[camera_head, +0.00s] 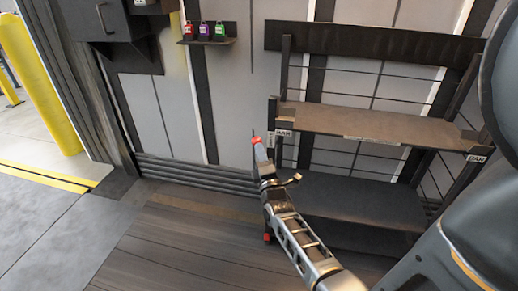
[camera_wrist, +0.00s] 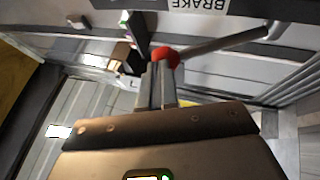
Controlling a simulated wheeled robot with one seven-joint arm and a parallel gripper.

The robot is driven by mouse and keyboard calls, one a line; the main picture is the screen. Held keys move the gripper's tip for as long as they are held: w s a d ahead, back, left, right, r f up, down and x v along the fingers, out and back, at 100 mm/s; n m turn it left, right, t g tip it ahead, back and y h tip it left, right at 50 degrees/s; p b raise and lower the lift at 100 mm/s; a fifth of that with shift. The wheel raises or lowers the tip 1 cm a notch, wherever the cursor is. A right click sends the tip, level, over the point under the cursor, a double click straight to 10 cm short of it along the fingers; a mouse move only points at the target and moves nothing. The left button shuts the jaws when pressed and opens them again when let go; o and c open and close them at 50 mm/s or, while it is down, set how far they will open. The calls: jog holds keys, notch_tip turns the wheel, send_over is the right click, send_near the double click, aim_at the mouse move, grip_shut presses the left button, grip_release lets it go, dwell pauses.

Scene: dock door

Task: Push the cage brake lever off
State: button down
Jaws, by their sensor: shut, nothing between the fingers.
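The brake lever shows in the wrist view as a grey rod (camera_wrist: 225,42) with a round red knob (camera_wrist: 166,57) at its end. A white label (camera_wrist: 198,5) reading BRAKE sits above it. My gripper (camera_wrist: 157,70) is shut and empty, its fingertips right at the red knob. I cannot tell whether they touch it. In the head view my gripper (camera_head: 261,155) reaches to the left front post of the dark shelved cage (camera_head: 345,122), with a red spot just beyond its tip. The rest of the lever is not clear there.
A small wall shelf (camera_head: 208,42) holds red, purple and green items. A dark box (camera_head: 105,22) hangs at upper left. Yellow bollards (camera_head: 45,80) stand at far left. The floor (camera_head: 150,240) left of my arm is clear.

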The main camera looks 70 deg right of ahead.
jog(key=d+r+m+g+y+p, duration=0.2)
jog(key=d+p, duration=0.4)
jog(key=p, duration=0.5)
jog(key=shift+w+r+m+g+y, duration=0.25)
jog(key=shift+r+m+g+y, duration=0.25)
jog(key=shift+r, duration=0.45)
